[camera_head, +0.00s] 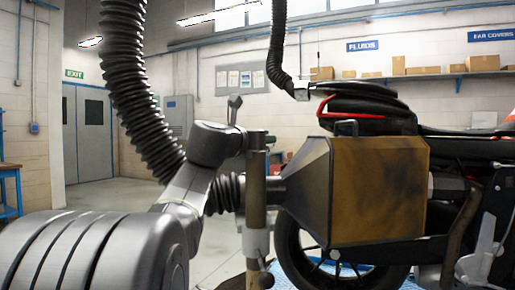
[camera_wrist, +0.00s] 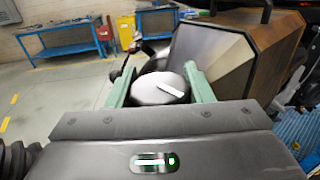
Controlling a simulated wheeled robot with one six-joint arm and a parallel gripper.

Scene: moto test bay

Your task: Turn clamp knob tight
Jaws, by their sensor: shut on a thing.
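In the wrist view the clamp knob (camera_wrist: 150,92) is a round grey cap with a short white line on its face. My gripper (camera_wrist: 160,76) has its two pale green fingers on either side of the knob and is shut on it. The knob's lower edge is close to the gripper's dark body, and its underside is hidden. In the head view my arm reaches to an upright post (camera_head: 256,185); I cannot make out the knob or the fingertips clearly there.
A tapered box hood (camera_head: 375,190) stands right of the post, by a motorcycle (camera_head: 365,105); it also shows in the wrist view (camera_wrist: 215,50). A ribbed hose (camera_head: 135,90) hangs at left. Blue benches (camera_wrist: 65,40) stand far off, with open floor before them.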

